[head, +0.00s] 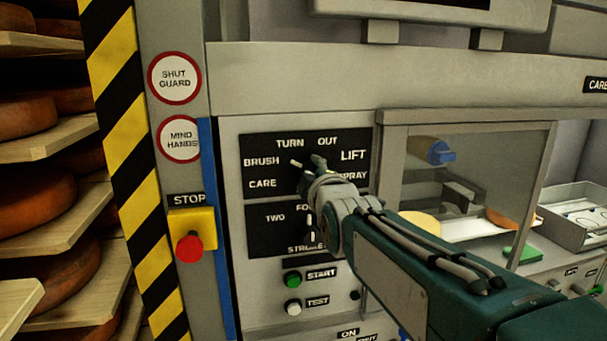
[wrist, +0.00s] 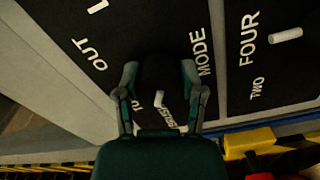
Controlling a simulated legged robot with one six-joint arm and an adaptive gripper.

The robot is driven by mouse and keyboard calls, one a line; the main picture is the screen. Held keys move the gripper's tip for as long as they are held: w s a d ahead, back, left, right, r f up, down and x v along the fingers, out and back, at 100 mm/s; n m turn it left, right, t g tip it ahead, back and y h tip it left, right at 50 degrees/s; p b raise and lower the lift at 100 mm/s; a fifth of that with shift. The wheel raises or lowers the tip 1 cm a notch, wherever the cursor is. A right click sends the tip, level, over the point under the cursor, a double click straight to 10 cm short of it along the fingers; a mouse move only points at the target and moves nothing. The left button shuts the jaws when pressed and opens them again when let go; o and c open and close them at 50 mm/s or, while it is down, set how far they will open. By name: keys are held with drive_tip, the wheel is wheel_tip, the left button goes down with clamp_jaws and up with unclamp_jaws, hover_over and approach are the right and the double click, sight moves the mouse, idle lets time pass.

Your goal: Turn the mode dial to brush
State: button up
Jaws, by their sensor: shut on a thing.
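The mode dial (wrist: 160,72) is a dark knob on a black panel, between the two fingers of my gripper (wrist: 160,85) in the wrist view. My gripper is shut on it. The dial's white mark (wrist: 159,98) sits close to the BRUSH label (wrist: 172,116). In the head view the white mark (head: 296,163) points left and slightly up, roughly toward the BRUSH label (head: 262,161). My gripper (head: 308,172) hides most of the dial there. TURN, OUT, LIFT, SPRAY and CARE labels surround it.
A second black panel (head: 262,230) with TWO and FOUR labels lies just below, partly behind my arm. START (head: 292,278) and TEST (head: 293,308) buttons are under it. A red stop button (head: 189,247) stands left. A clear guard window (head: 470,185) is right.

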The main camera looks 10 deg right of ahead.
drive_tip(key=shift+n, duration=0.7)
drive_tip(key=o, duration=1)
drive_tip(key=shift+o, duration=0.7)
drive_tip(key=shift+a, duration=0.25)
drive_tip(key=shift+s+d, duration=0.1)
drive_tip(key=shift+s, duration=0.4)
drive_tip(key=s, duration=1.1)
drive_tip(key=shift+f, duration=0.15)
drive_tip(key=s+f+m+g, duration=0.6)
drive_tip(key=s+f+m, duration=0.1)
drive_tip(key=f, duration=0.4)
drive_tip(key=s+f+m+g, duration=0.6)
drive_tip(key=s+f+m, duration=0.2)
drive_tip(key=f, duration=0.3)
drive_tip(key=shift+s+f+m, duration=0.2)
drive_tip(key=shift+f+m, duration=0.15)
drive_tip(key=shift+m, duration=0.05)
